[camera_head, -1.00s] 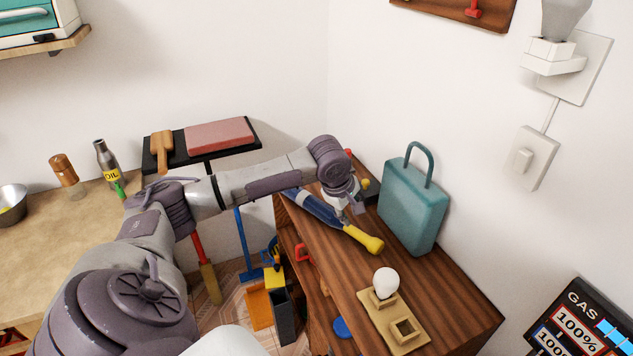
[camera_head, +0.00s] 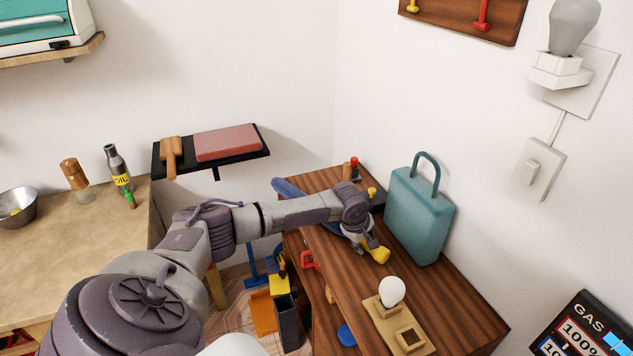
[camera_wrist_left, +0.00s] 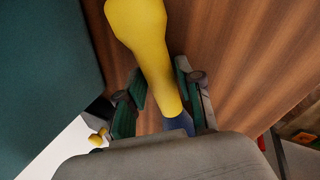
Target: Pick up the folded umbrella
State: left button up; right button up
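The folded umbrella, blue with a yellow handle (camera_head: 377,252), lies on the wooden cabinet top (camera_head: 460,300). Its blue end shows behind my left forearm, and its middle is hidden by the arm. My left gripper (camera_head: 360,245) is low over the umbrella, by the handle. In the left wrist view the yellow handle (camera_wrist_left: 150,50) runs between the two fingers (camera_wrist_left: 162,95), with a bit of blue cloth near the palm. The fingers stand on either side of the handle, apart, with small gaps seen. My right gripper is not in view.
A teal case (camera_head: 420,215) stands upright close to the right of the handle. A tan holder with a white bulb (camera_head: 392,291) is in front. Small red and yellow items (camera_head: 353,170) stand at the back. A wooden counter (camera_head: 90,255) is at left.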

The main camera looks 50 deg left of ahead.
pick_arm(q)
grip_shut()
jog(key=shift+r, duration=0.1)
